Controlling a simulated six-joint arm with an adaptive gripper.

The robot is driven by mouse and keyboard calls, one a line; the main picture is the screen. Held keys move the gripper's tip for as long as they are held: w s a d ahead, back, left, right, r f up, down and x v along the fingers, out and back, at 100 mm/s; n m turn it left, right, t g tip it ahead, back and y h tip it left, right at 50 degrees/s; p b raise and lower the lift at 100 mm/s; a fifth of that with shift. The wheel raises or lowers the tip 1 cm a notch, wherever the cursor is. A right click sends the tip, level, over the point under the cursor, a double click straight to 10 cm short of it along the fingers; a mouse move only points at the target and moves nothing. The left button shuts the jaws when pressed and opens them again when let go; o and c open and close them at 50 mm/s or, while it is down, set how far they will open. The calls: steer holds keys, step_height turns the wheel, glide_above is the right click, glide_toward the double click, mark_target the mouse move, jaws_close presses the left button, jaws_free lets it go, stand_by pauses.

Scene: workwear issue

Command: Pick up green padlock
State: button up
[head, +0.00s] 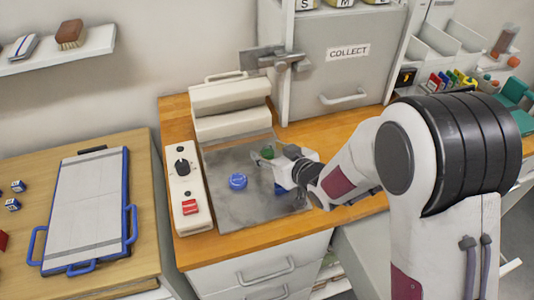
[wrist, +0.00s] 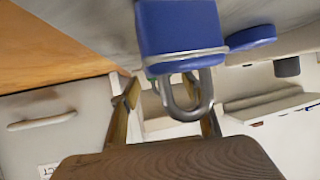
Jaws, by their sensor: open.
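A small green item (head: 267,153), too small to make out as a padlock, shows at the back of the grey metal plate (head: 262,208) in the head view, right by my gripper (head: 284,164). In the wrist view my gripper (wrist: 165,88) is open, its two fingers apart. A blue padlock (wrist: 180,28) with a grey shackle fills the top middle of that view, its shackle towards the fingers. Only a thin green edge shows behind it; the rest is hidden. A blue patch (head: 279,189) lies below my gripper in the head view. I see nothing held.
A round blue item (head: 237,181) lies on the plate. A control box with a black knob (head: 182,166) and red switch stands left of it. A grey COLLECT cabinet (head: 345,65) stands behind. A blue-framed board (head: 88,210) lies on the left table.

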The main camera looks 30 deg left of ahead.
steer(key=shift+c, duration=0.5)
steer(key=c, duration=1.2)
steer(key=shift+r, duration=0.1)
steer(key=shift+r, duration=4.95)
